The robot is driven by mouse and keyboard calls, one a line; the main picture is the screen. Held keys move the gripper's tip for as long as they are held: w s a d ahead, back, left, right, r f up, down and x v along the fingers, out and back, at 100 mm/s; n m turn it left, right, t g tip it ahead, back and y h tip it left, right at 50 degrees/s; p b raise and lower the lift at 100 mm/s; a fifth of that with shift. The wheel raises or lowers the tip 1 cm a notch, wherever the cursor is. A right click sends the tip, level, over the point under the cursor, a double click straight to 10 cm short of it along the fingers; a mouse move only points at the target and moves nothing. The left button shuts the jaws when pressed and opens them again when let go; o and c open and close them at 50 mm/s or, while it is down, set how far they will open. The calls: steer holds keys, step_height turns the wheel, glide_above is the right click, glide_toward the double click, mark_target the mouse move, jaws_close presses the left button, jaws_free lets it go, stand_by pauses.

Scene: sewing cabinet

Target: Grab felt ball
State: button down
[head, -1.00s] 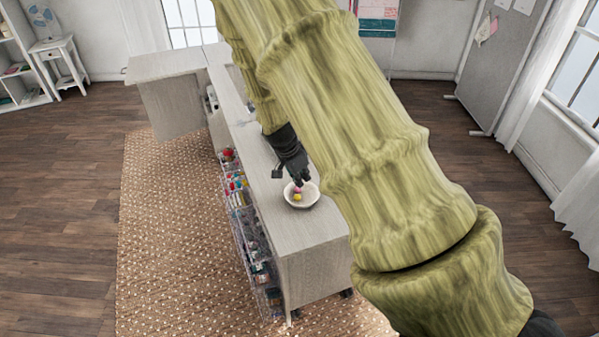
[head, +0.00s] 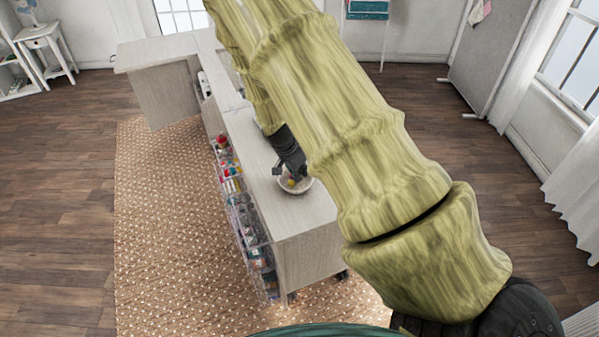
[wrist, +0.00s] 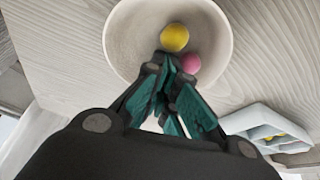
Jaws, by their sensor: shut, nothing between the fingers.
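A pale bowl (head: 306,189) stands on the cabinet's top near its front end. It also shows in the wrist view (wrist: 122,42). In it lie a yellow felt ball (wrist: 174,37) and a pink felt ball (wrist: 190,64). The yellow ball shows small in the head view (head: 291,183). My gripper (wrist: 168,66) is shut and empty, with its fingertips over the bowl, just beside the two balls. The fingers hide part of the pink ball. Whether the fingertips touch either ball I cannot tell.
The pale wooden cabinet top (head: 252,150) is largely clear behind the bowl. Clear bins of sewing supplies (head: 245,222) line its left side. In the wrist view, a pale compartment tray (wrist: 240,122) with yellow items is at the right. A patterned rug (head: 165,220) lies left.

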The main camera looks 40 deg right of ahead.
mark_target(291, 183)
steer(key=shift+s+a, duration=0.1)
steer(key=shift+a, duration=1.3)
